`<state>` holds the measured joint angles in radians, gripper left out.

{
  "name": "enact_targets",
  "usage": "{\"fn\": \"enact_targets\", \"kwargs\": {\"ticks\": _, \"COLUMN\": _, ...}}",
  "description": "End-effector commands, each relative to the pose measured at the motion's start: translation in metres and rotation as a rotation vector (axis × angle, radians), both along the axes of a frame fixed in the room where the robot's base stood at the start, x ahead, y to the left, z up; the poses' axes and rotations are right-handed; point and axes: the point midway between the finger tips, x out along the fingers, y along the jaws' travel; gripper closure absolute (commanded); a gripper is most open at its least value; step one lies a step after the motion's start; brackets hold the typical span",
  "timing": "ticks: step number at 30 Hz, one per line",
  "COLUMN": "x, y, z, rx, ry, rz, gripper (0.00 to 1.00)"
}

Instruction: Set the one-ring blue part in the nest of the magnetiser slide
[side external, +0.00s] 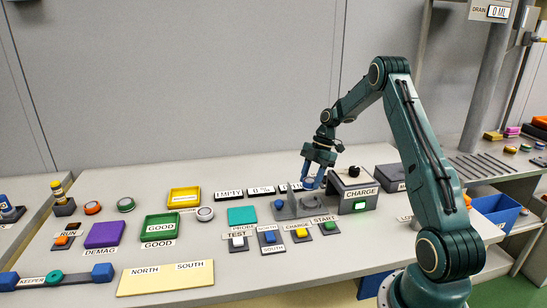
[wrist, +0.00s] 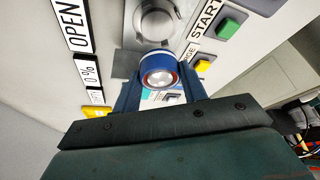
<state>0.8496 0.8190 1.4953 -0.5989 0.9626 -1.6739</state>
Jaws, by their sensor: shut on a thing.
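My gripper (side external: 312,182) is shut on a blue round part (wrist: 160,66) with a silver face. My gripper holds the part over the right end of the slide. A round grey seat (wrist: 153,20) shows just beyond the part in the wrist view. The part's underside is hidden.
TEST, NORTH, CHARGE and green START (side external: 328,226) buttons stand in front of the slide. A teal pad (side external: 242,215), green tray (side external: 161,225), yellow tray (side external: 184,197) and purple block (side external: 104,234) lie to the left. A blue bin (side external: 497,212) is at right.

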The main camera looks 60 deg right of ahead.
Motion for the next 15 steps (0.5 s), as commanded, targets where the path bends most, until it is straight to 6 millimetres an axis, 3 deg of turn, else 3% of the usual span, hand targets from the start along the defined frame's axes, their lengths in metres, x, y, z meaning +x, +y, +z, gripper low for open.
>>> {"fn": "enact_targets", "kwargs": {"ticks": 15, "x": -0.0061, "y": -0.0051, "z": -0.0017, "rx": -0.001, "ry": -0.002, "rz": 0.013, "gripper": 0.88}}
